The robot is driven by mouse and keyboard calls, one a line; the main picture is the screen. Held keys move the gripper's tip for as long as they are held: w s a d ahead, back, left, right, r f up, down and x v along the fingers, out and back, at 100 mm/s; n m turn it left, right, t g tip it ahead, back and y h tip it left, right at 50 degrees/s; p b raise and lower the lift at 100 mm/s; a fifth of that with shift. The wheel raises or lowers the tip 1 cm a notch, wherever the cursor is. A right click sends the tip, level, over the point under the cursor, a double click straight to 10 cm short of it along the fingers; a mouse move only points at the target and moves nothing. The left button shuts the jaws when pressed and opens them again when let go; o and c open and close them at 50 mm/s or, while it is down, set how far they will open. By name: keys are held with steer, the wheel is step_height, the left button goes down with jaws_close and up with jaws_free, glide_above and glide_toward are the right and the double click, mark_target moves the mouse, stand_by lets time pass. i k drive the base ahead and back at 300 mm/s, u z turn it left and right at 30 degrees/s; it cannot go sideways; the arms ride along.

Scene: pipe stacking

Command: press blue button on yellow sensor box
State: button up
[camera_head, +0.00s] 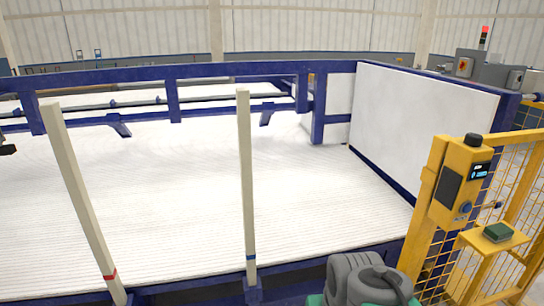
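The yellow sensor box (459,182) is at the right, fixed to a yellow post of the safety fence. A small round blue button (466,207) is low on its front face, below a small lit display (481,171). A dark panel is on the box's left side and a black knob is on its top. Grey rounded links of my arm show at the bottom, left of and below the box. My gripper is not in view, so its state does not show.
The yellow mesh fence (515,190) stands beside the box, with a small yellow shelf (490,239) holding a dark green item. A blue-framed bed of white pipes (190,190) fills the left and middle. Two pale upright posts (247,180) stand at its front.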

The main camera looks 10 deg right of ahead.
mark_target(467, 209)
steer(key=z, duration=0.3)
steer(key=k, duration=1)
steer(key=z, duration=1.45)
steer(key=i, duration=0.85)
steer(key=u, duration=0.6)
steer(key=i, duration=0.4)
steer(key=u, duration=0.3)
